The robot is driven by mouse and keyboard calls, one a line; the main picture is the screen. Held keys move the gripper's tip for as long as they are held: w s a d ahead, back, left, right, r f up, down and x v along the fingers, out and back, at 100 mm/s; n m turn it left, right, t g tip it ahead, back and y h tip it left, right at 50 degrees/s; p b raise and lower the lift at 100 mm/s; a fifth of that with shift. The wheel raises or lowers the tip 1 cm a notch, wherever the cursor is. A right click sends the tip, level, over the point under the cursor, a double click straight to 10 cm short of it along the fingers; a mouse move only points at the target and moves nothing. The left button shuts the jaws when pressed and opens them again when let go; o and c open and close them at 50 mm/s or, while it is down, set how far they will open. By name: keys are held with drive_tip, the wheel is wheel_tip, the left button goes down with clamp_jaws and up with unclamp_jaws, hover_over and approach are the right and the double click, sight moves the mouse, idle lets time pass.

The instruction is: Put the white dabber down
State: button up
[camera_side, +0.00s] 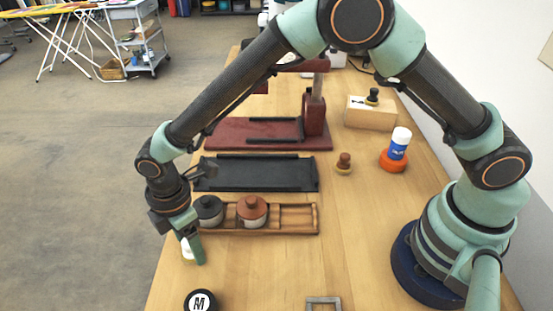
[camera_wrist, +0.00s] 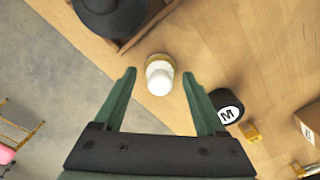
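The white dabber (camera_wrist: 159,77) has a rounded white top and a tan lower part. In the wrist view it appears to stand upright on the table, near its edge, between my fingertips, with a gap on both sides. My gripper (camera_wrist: 160,78) is open, one green finger to each side of the dabber. In the side view my gripper (camera_side: 196,250) points down at the table's left edge, and a bit of the white dabber (camera_side: 186,250) shows beside the finger, the rest hidden.
A wooden tray (camera_side: 290,232) with a black-lidded pot (camera_side: 208,211) and a brown-lidded pot (camera_side: 252,211) lies just behind. A black tin marked M (camera_side: 201,302) and a metal frame (camera_side: 323,304) are in front. A brown dabber (camera_side: 344,163) stands farther back.

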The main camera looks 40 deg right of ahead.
wheel_tip(320, 180, up, 11)
drive_tip(key=w+d+r+m+t, duration=0.1)
drive_tip(key=w+d+r+m, duration=0.15)
drive_tip(key=d+r, duration=0.45)
drive_tip(key=s+d+r+m+t, duration=0.1)
drive_tip(key=s+d+m, duration=0.2)
drive_tip(key=d+m, duration=0.2)
drive_tip(key=s+d+r+m+t, duration=0.2)
drive_tip(key=d+m, duration=0.3)
drive_tip(key=d, duration=0.6)
drive_tip(key=s+d+r+m+t, duration=0.1)
drive_tip(key=s+d+r+m, duration=0.1)
drive_tip(key=s+d+m, duration=0.3)
drive_tip(key=d, duration=0.4)
drive_tip(key=shift+r+t, duration=0.15)
drive_tip(key=shift+t, duration=0.15)
drive_tip(key=shift+a+m, duration=0.1)
drive_tip(key=shift+m, duration=0.15)
